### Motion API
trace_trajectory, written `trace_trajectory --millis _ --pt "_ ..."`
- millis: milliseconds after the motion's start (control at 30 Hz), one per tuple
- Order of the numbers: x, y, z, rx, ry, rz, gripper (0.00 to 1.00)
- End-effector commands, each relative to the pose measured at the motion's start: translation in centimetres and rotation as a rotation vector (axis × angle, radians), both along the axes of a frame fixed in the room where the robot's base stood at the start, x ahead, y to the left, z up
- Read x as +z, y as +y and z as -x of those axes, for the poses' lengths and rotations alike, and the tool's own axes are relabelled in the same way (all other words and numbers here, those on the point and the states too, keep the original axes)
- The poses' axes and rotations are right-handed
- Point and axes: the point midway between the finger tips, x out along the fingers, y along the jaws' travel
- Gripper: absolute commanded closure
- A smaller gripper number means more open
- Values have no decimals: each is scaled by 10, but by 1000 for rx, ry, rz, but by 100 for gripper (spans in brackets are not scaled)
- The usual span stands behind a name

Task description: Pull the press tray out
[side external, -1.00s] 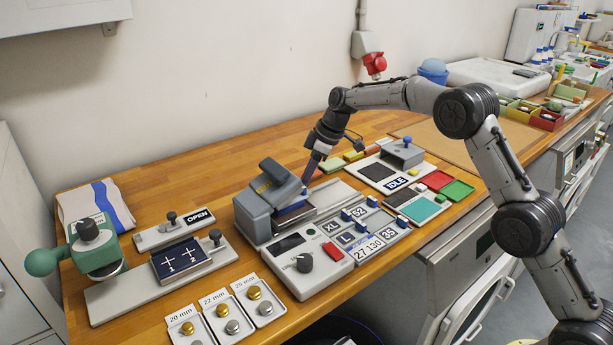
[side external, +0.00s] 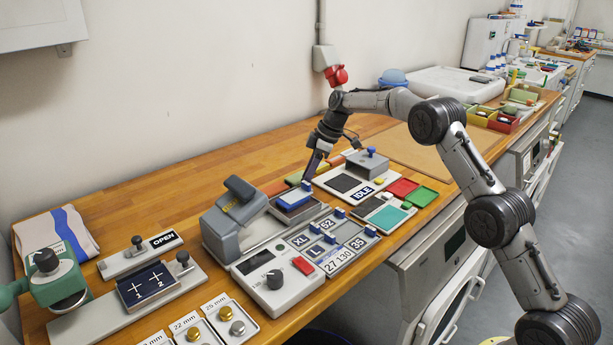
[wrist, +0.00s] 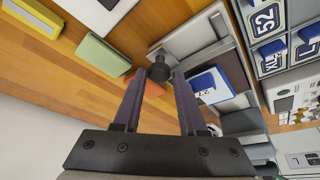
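The press (side external: 232,218) is grey with a raised arm and stands mid-bench. Its grey press tray (side external: 262,228) extends from it to the right, toward my gripper. A blue-and-white piece (side external: 295,200) lies on the tray, clear of the press head; in the wrist view it shows right of my fingers (wrist: 210,86). A dark knob (wrist: 158,66) at the tray's outer end sits between my fingertips. My gripper (side external: 311,178) is low at that end, its fingers closed about the knob; any small gap is hard to see.
Size tiles (side external: 330,240) lie in front of the tray. The IDLE unit (side external: 360,180) is close right of my gripper. Green and yellow blocks (wrist: 103,56) lie nearby on the wood. A control box (side external: 275,275) is before the press.

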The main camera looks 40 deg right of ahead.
Motion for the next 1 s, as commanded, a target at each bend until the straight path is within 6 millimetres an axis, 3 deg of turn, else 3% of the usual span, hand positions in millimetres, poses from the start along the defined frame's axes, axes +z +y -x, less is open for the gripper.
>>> trace_trajectory --millis 367,800,1000 --pt "5 -1 1 0 -1 1 54" --pt "60 -18 17 -1 -3 1 54" --pt "73 -21 21 0 -1 0 54"
